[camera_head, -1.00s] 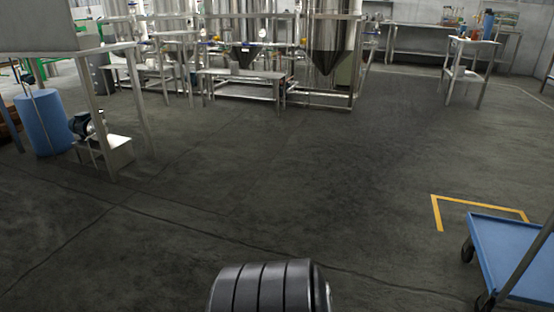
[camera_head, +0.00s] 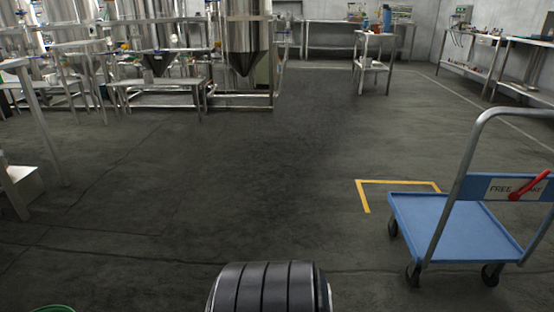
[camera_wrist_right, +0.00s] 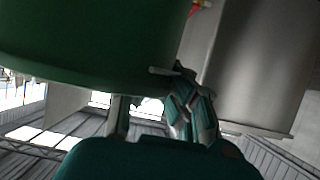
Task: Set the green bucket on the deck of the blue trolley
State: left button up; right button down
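The green bucket (camera_wrist_right: 90,45) fills the upper left of the right wrist view, very close to the camera. My right gripper (camera_wrist_right: 155,115) has its fingers up against the bucket's edge and appears shut on it; the grip point is partly hidden. The blue trolley (camera_head: 455,228) stands at the right of the head view, with a flat, empty blue deck and a grey push handle. My left gripper is not in view. A thin green curved edge (camera_head: 54,308) shows at the bottom left of the head view; I cannot tell what it belongs to.
A yellow floor marking (camera_head: 395,182) lies just behind the trolley. Steel tanks (camera_head: 248,40) and benches stand at the back left, and worktables (camera_head: 475,50) at the back right. The dark floor between me and the trolley is clear.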

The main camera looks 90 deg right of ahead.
aim_at(455, 230)
jog(key=l+z, duration=0.15)
jog(key=z, duration=1.75)
jog(key=i+l+z, duration=0.1)
jog(key=z, duration=0.35)
jog(key=i+l+z, duration=0.1)
jog(key=z, duration=0.3)
jog(key=i+l+z, duration=0.1)
jog(key=z, duration=0.35)
jog(key=i+z, duration=0.1)
jog(key=z, duration=0.35)
jog(key=i+j+z, duration=0.15)
jog(key=i+z, duration=0.15)
jog(key=i+j+z, duration=0.3)
jog(key=i, duration=0.25)
jog(key=i+j, duration=0.4)
jog(key=i, duration=0.15)
